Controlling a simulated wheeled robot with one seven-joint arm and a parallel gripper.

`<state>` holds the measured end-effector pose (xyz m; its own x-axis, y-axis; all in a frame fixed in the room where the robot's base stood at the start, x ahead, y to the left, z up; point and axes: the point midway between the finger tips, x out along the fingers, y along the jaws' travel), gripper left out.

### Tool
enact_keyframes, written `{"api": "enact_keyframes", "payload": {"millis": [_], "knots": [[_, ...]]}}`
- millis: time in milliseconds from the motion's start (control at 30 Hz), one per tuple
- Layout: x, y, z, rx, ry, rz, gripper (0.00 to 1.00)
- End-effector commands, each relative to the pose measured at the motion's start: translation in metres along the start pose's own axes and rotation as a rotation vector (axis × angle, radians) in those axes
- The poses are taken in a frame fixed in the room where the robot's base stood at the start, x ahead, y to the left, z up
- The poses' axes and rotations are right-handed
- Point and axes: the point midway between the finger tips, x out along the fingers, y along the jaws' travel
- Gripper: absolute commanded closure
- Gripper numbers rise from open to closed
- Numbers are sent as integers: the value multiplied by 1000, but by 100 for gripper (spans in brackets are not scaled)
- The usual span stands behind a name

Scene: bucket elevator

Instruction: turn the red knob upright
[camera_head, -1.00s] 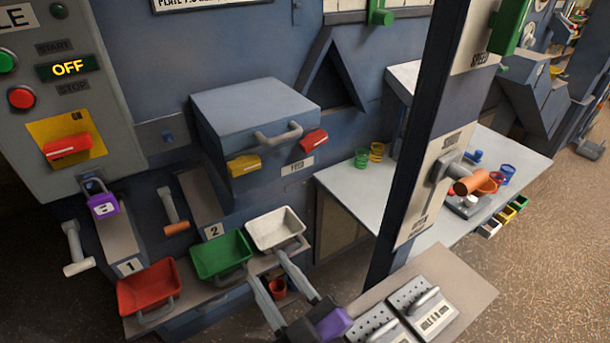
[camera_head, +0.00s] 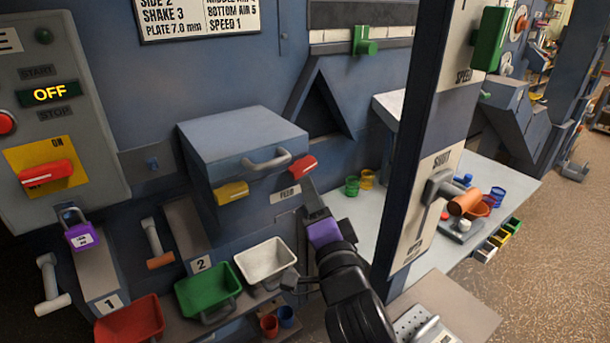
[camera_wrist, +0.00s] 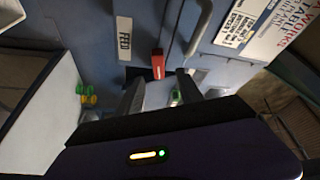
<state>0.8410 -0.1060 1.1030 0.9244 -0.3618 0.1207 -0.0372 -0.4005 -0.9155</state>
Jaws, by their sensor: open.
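A red knob (camera_head: 302,168) sits at the right front of the blue-grey feed box (camera_head: 245,150), slanting, its right end higher in the head view. It also shows in the wrist view (camera_wrist: 158,65), beyond my fingers. A second red handle (camera_head: 46,173) lies nearly level on a yellow plate marked ON at the left; the pictures do not tell which one is meant. My gripper (camera_head: 311,193) is open, just below the feed box's red knob and apart from it. In the wrist view my gripper (camera_wrist: 158,88) has nothing between its fingers.
Red (camera_head: 130,318), green (camera_head: 208,289) and white (camera_head: 264,260) bins stand below. A dark post (camera_head: 425,150) with an orange-ended lever (camera_head: 464,204) stands to the right.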

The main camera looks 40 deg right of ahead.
Motion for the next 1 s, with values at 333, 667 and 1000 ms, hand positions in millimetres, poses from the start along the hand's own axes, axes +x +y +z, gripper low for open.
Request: {"api": "enact_keyframes", "payload": {"millis": [333, 667, 1000], "knots": [[16, 1, -1, 125, 2, 11, 56], [65, 1, -1, 123, 2, 10, 56], [78, 3, 0, 123, 1, 10, 56]]}}
